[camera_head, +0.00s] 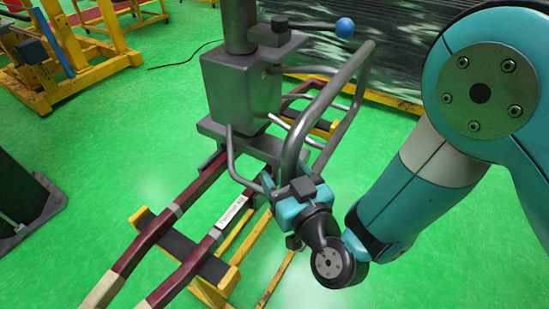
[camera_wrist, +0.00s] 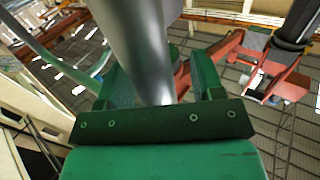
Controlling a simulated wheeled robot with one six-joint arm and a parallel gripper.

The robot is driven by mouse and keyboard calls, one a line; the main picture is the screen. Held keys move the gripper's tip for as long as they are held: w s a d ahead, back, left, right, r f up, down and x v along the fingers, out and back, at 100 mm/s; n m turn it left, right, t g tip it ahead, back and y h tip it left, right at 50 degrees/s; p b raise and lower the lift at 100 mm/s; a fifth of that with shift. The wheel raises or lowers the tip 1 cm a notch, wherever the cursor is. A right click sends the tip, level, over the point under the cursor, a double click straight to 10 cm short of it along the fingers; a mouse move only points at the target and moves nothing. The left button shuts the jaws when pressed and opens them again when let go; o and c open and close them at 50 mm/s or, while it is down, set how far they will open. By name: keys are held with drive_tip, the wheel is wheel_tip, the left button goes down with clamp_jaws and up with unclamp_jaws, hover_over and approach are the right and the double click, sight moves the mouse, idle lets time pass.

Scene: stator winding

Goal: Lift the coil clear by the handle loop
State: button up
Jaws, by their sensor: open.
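The coil (camera_head: 181,205) is a pair of long dark red bars with pale bands and a white label, running from the lower left to under a grey block in the head view. A thick grey tube handle loop (camera_head: 296,135) rises beside that block. My gripper (camera_head: 290,192) is at the lower end of the loop. In the wrist view a grey tube of the handle (camera_wrist: 143,50) passes between the two green fingers of my gripper (camera_wrist: 160,82), which are open, one on each side. Whether either finger touches the tube cannot be told.
The grey block (camera_head: 240,88) on an upright column has a lever with a blue ball (camera_head: 345,27). A yellow stand (camera_head: 215,290) with dark pads is under the bars. Yellow frames (camera_head: 85,60) stand at the back left.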

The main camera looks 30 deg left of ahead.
drive_tip(key=shift+w, duration=0.1)
clamp_jaws()
idle(0.6)
idle(1.6)
